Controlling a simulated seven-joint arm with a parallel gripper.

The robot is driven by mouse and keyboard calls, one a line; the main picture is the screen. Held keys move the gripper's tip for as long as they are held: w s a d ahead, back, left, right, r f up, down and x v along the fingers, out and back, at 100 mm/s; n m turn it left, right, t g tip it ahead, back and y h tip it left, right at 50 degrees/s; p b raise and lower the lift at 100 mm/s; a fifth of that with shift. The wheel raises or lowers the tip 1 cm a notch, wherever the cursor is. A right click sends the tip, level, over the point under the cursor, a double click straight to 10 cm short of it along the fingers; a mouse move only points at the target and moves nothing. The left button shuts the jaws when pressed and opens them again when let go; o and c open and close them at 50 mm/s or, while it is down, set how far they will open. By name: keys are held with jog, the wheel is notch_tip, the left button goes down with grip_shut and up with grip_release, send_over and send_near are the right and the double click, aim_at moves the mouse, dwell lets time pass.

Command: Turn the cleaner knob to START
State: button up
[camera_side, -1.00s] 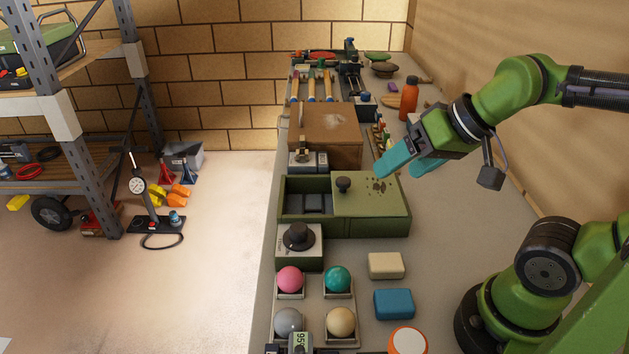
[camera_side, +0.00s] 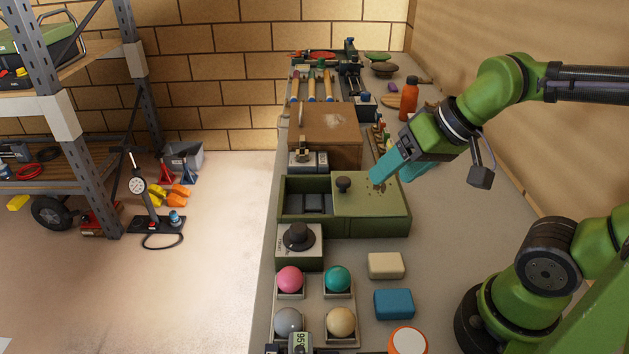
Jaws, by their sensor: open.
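A black round knob (camera_side: 299,236) sits on a small green box with a pale top plate (camera_side: 283,254), at the front left of a larger green box (camera_side: 375,225). The lettering on the plate is too small to read, so I cannot tell the knob's setting. The green box has a sliding-type lid with a small dark knob (camera_side: 343,185) and dark specks. My gripper (camera_side: 395,175) has teal fingers, is open and empty, and hangs above the right part of the lid, behind and to the right of the black knob.
Pink, teal, grey and cream balls stand in a holder (camera_side: 314,300) in front. A cream block (camera_side: 386,265) and a blue block (camera_side: 394,304) lie to its right. A brown box (camera_side: 335,135) stands behind the green box; an orange bottle (camera_side: 409,99) is farther back.

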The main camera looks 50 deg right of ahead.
jog(key=w+a+m+g, duration=0.3)
jog(key=w, duration=0.4)
jog(key=m+g+h, duration=0.2)
jog(key=m+g, duration=0.1)
jog(key=m, duration=1.5)
send_over(299, 227)
jog(key=f, duration=0.1)
notch_tip(299, 227, down, 16)
jog(key=shift+f, duration=0.1)
jog(key=c, duration=1.1)
jog(key=shift+o, duration=0.2)
jog(key=shift+n, duration=0.3)
